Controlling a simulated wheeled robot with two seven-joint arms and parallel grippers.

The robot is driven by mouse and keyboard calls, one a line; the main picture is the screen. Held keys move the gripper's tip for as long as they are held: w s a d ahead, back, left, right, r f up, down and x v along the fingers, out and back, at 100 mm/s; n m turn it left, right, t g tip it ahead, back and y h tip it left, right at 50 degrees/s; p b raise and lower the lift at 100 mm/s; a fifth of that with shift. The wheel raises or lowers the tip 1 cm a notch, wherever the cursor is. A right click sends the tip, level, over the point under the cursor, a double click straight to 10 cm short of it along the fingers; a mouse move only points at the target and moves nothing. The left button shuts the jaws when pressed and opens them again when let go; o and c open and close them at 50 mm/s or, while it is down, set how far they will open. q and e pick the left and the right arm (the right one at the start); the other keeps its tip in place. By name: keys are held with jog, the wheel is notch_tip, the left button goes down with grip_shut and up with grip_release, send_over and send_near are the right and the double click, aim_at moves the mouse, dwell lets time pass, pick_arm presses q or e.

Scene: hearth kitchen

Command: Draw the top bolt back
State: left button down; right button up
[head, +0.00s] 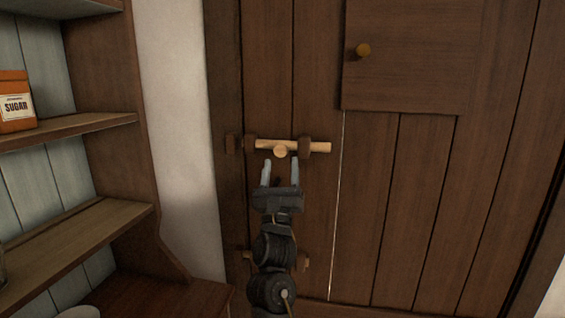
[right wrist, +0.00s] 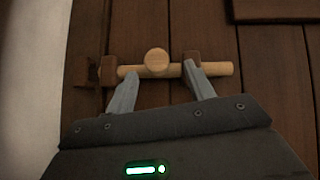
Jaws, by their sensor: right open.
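The top bolt (head: 319,147) is a pale wooden rod lying level across the dark plank door. It runs through two brown brackets, the left one (head: 250,142) and the right one (head: 304,146). A round knob (head: 280,151) stands out from the rod between them. My right gripper (head: 279,166) is open just below the knob. In the right wrist view its fingers (right wrist: 161,74) stand either side of the knob (right wrist: 157,61), with gaps; whether they reach its depth is unclear. My left gripper is out of view.
A lower bolt (head: 247,255) is partly hidden behind my right arm. Wooden shelves (head: 95,227) with an orange sugar tin (head: 15,103) stand at left, beside a white wall (head: 180,130).

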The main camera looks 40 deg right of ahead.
jog(key=shift+b+v, duration=0.55)
jog(key=shift+v, duration=1.4)
jog(key=shift+d, duration=0.1)
